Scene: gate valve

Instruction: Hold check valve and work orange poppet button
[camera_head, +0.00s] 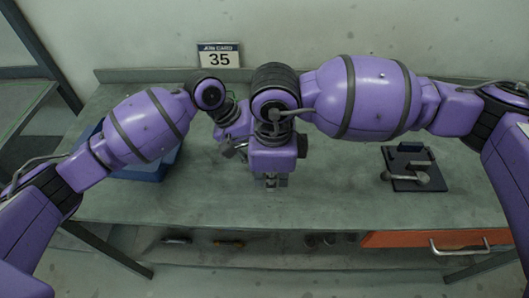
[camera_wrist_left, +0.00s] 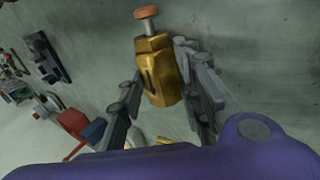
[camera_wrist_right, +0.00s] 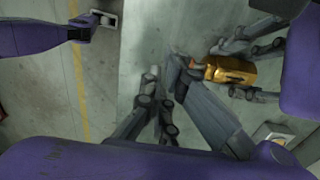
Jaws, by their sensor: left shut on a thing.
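The check valve (camera_wrist_left: 160,72) is a brass-coloured block with an orange poppet button (camera_wrist_left: 147,12) on a silver stem. My left gripper (camera_wrist_left: 162,85) is shut on the valve's body, one finger on each side, and the button end points away from the palm. In the right wrist view the valve (camera_wrist_right: 232,70) is at the upper right, its orange button (camera_wrist_right: 193,63) beside a right finger; whether they touch is unclear. My right gripper (camera_wrist_right: 165,72) has its fingertips close together. In the head view my right gripper (camera_head: 271,181) hangs over the bench, and the valve is hidden behind my arms.
A blue bin (camera_head: 150,165) stands at the bench's left, partly behind my left arm. A dark plate with a grey fitting (camera_head: 413,170) lies at the right. The grey bench (camera_head: 340,190) is clear between. An orange drawer (camera_head: 400,239) is below the front edge.

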